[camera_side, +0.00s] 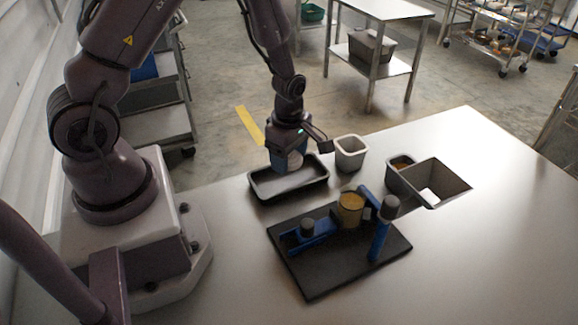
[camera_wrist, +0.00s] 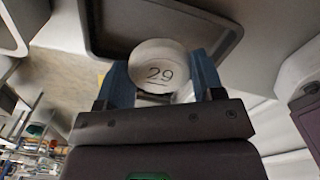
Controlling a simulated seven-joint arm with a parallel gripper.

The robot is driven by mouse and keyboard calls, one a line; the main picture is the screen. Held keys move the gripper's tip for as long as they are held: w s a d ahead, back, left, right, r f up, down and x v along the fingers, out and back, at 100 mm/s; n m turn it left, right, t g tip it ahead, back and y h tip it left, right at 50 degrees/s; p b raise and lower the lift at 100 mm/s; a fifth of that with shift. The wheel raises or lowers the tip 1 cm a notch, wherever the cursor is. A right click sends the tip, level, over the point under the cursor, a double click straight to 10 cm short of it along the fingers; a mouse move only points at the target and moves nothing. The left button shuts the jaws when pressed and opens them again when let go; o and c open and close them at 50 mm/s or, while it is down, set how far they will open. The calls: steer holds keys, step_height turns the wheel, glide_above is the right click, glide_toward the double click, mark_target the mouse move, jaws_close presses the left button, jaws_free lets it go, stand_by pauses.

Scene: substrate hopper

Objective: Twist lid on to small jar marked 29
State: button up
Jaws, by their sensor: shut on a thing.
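My gripper (camera_side: 289,155) hangs over the dark tray (camera_side: 262,192), pointing down. Its blue fingers are shut on a pale round piece marked 29 (camera_side: 295,160). In the wrist view the piece (camera_wrist: 158,66) shows its white round face with the number 29 between the fingers of my gripper (camera_wrist: 160,88). I cannot tell whether it is the lid, the jar or both together. A yellowish jar-like container (camera_side: 350,210) stands upright in the black-based fixture (camera_side: 315,280), apart from my gripper. No number is readable on it.
The fixture has blue arms and a blue post (camera_side: 379,241). A pale square cup (camera_side: 350,152) stands right of the tray. The table's right side is clear.

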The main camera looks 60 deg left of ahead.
mark_target(292, 160)
steer(key=r, duration=0.3)
steer(key=d+r, duration=0.1)
steer(key=r, duration=0.1)
steer(key=shift+w, duration=0.1)
steer(key=w+d+r+m, duration=0.3)
steer(key=d, duration=0.5)
steer(key=w+d+r+m, duration=0.3)
steer(key=d, duration=0.4)
step_height(292, 160, down, 6)
steer(key=shift+s+f, duration=0.2)
steer(key=shift+s, duration=0.05)
steer(key=shift+f, duration=0.6)
stand_by(0.3)
steer(key=o, duration=1)
steer(key=shift+c, duration=0.2)
steer(key=shift+r, duration=0.1)
